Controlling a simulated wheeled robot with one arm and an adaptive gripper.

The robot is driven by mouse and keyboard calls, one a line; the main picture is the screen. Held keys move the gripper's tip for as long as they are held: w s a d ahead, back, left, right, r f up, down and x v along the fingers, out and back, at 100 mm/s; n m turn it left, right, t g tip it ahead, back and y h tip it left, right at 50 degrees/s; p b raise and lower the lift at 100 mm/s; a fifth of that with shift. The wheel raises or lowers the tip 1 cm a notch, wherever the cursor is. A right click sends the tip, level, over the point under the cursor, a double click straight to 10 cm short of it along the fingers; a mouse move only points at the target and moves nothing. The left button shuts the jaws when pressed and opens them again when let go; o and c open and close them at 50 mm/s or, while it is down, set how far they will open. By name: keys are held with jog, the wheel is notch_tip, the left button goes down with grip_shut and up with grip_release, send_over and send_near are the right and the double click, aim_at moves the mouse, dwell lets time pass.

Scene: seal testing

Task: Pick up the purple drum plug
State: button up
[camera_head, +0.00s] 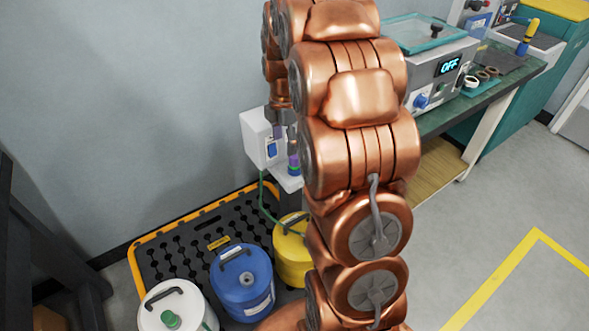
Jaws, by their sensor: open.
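A small purple piece (293,159), which looks like the drum plug, shows in a little stack of coloured parts on a small pale ledge by the wall. Its right side is close to my copper arm, which hides part of that area. My gripper (284,124) is a small grey shape hanging below the far end of my arm, above and slightly left of the purple piece. It looks apart from the piece, and nothing shows held in it. Its fingertips are small and partly hidden, but it is open.
A white box (262,139) with a blue switch is beside the ledge. Below, a black pallet with yellow edge (172,232) carries white (178,306), blue (241,281) and yellow (292,252) drums. A workbench (470,110) with a device marked OFF stands at right. Floor at lower right is clear.

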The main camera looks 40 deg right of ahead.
jog(key=n+b, duration=0.1)
jog(key=n, duration=0.1)
send_over(295, 159)
jog(key=w, duration=0.2)
notch_tip(295, 159, down, 4)
jog(key=shift+s+d+r, duration=0.1)
jog(key=shift+s+d, duration=0.05)
jog(key=shift+f, duration=0.65)
jog(key=f, duration=0.6)
jog(key=shift+s+d, duration=0.3)
jog(key=shift+w+f, duration=0.1)
jog(key=shift+f, duration=0.2)
jog(key=shift+c, duration=0.2)
grip_shut()
jog(key=shift+r, duration=0.1)
